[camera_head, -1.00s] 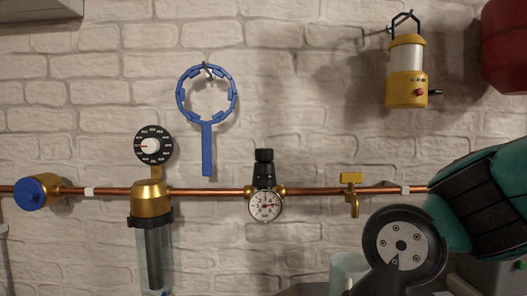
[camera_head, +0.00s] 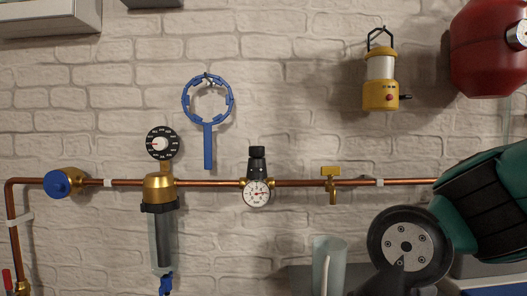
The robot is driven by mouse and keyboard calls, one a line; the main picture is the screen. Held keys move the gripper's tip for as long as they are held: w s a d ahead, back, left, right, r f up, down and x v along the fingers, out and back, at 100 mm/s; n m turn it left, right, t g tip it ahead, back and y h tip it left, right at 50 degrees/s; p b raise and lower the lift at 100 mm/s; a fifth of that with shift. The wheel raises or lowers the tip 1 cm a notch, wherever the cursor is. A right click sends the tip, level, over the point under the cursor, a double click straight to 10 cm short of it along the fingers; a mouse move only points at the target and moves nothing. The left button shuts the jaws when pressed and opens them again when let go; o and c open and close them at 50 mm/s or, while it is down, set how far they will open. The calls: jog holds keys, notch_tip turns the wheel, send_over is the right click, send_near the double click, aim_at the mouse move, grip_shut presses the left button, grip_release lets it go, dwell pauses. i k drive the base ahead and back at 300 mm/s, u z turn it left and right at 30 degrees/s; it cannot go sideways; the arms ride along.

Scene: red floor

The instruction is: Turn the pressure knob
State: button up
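The likely pressure knob is a black ribbed knob (camera_head: 257,161) on top of a regulator in the middle of the copper pipe (camera_head: 215,183). It stands upright above a round white pressure gauge (camera_head: 257,194) with a red needle. Nothing touches the knob. My arm shows at the lower right as green and black links with a round grey joint. My gripper is out of the picture, so I cannot see its fingers.
Left of the regulator are a brass filter housing (camera_head: 160,188), a black dial (camera_head: 162,144) and a blue valve knob (camera_head: 57,183). A blue ring wrench (camera_head: 208,148) hangs above. A brass tap (camera_head: 331,175) is to the right. A clear jug (camera_head: 328,262) stands below, and a yellow lantern (camera_head: 381,94) hangs upper right.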

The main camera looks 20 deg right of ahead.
aim_at(255, 152)
jog(key=z, duration=0.25)
jog(key=i, duration=0.85)
jog(key=u, duration=0.35)
